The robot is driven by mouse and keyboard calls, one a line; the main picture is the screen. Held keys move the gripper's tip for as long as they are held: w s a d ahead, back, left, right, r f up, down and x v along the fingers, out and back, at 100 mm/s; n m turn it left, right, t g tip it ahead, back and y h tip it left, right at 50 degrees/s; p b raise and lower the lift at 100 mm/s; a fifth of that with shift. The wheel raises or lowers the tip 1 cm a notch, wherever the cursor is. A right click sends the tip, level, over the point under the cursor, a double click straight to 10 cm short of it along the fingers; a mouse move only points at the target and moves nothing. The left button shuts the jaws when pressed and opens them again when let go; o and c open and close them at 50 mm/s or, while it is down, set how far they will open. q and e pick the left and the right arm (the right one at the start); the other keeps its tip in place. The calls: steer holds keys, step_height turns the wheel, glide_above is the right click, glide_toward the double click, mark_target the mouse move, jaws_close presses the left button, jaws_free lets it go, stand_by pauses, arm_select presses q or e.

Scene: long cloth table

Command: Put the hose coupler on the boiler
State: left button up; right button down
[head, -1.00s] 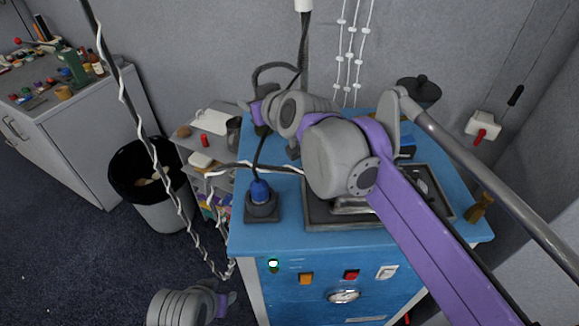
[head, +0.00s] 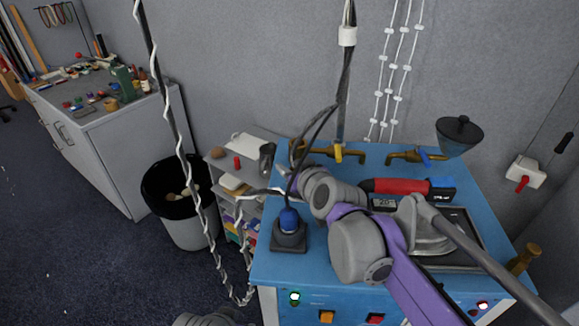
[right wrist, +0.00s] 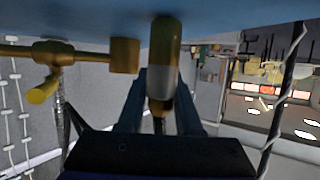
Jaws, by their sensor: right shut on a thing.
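In the right wrist view my right gripper (right wrist: 160,97) is shut on the hose coupler (right wrist: 163,62), a brass cylinder with a pale band. Just left of it is the open end of a brass pipe (right wrist: 124,56); I cannot tell whether they touch. This pipe has a yellow-handled valve, which also shows at the back of the blue boiler (head: 262,268) in the head view as the yellow handle (head: 339,153). There my right arm largely hides the gripper and coupler. My left gripper is out of view.
On the boiler top are a blue plug in a dark socket (head: 289,237), a red and blue tool (head: 400,187) and a second valve with a blue handle (head: 426,158). A dark funnel (head: 459,136) stands behind. A bin (head: 172,190) and shelf are to the left.

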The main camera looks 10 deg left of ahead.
steer(key=shift+f, duration=0.15)
steer(key=c, duration=0.6)
jaws_free()
steer(key=shift+s+d+r, duration=0.1)
steer(key=shift+r, duration=0.15)
steer(key=v, duration=1.1)
steer(key=shift+s+d+r, duration=0.15)
steer(key=shift+s, duration=0.2)
